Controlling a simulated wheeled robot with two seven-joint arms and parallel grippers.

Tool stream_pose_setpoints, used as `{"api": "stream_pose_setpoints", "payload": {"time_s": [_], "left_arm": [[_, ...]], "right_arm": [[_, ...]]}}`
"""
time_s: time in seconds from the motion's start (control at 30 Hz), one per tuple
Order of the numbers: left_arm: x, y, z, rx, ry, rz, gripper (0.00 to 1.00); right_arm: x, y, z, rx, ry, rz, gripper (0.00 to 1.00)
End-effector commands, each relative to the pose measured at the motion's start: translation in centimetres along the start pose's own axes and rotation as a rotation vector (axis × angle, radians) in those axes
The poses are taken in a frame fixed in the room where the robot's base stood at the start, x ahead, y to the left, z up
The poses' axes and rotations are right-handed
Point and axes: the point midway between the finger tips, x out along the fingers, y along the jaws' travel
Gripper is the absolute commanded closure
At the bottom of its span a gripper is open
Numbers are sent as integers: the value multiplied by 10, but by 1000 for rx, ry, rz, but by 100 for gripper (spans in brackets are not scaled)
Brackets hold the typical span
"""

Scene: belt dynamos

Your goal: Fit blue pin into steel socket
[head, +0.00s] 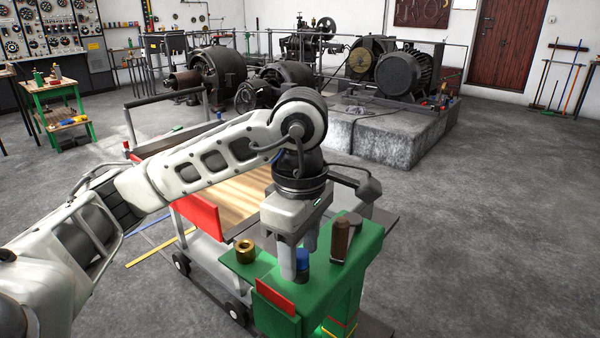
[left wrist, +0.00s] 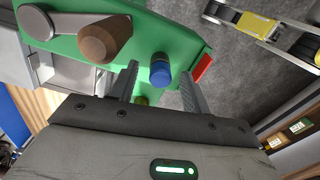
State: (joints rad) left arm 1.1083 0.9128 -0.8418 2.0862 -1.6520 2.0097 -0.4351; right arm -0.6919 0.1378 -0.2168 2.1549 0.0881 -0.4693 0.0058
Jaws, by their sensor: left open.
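The blue pin (head: 302,259) stands upright on a green stand (head: 367,246). It also shows in the left wrist view (left wrist: 160,72). My left gripper (head: 298,265) points down at the stand, open, with one finger on each side of the pin. In the left wrist view gaps show between the pin and both fingers. A brass ring-shaped socket (head: 245,251) sits left of the gripper on the green top. I cannot make out a steel socket for certain; my gripper hides part of the stand. My right gripper is not in view.
A brown wooden handle (head: 340,240) rises from the stand close to the gripper's right; a grey metal piece (left wrist: 62,75) lies beside it in the left wrist view. A red block (head: 275,296) is on the stand's front. A wheeled cart with a wooden top (head: 240,195) stands behind.

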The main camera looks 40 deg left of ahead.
Motion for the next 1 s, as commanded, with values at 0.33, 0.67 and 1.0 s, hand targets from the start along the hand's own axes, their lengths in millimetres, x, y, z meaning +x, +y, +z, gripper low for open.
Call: {"api": "stream_pose_setpoints", "payload": {"time_s": [0.33,0.67,1.0], "left_arm": [[-94,1,0,-2,0,8,52],[-150,0,0,-1,0,3,52],[-158,0,0,0,0,-1,52]], "right_arm": [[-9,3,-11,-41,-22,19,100],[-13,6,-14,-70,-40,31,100],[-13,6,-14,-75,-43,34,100]]}}
